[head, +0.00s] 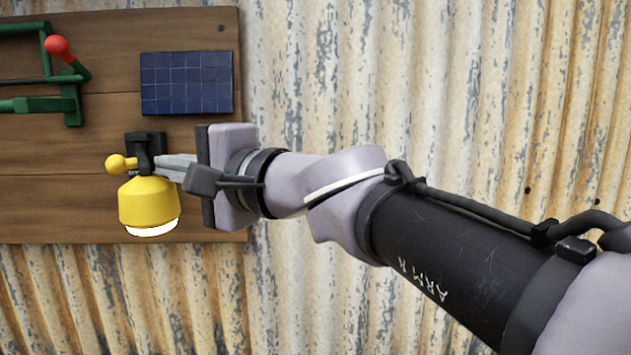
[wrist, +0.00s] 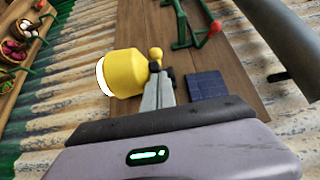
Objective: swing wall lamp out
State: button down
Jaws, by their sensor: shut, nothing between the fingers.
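The wall lamp (head: 148,203) has a yellow shade with a glowing white underside and a small yellow ball knob (head: 116,164). It hangs from a black bracket (head: 148,146) on the wooden board. In the wrist view the lamp shade (wrist: 122,73) is just left of the fingertips, and the knob (wrist: 155,53) is beyond them. My gripper (head: 162,166) is shut and empty, its tips by the bracket, right of the knob. I cannot tell whether the tips touch the lamp.
A dark blue solar panel (head: 187,83) is on the board above my gripper. A green frame with a red ball (head: 59,47) is at upper left. Corrugated metal (head: 330,60) surrounds the board (head: 105,120). The wrist view shows produce baskets (wrist: 14,51) at far left.

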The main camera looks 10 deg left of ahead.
jog(key=s+a+b, duration=0.2)
jog(key=s+a, duration=0.4)
jog(key=shift+a, duration=0.35)
jog(key=shift+s+a+r, duration=0.1)
jog(key=shift+s+r, duration=0.05)
jog(key=shift+r, duration=0.05)
dwell(0.4)
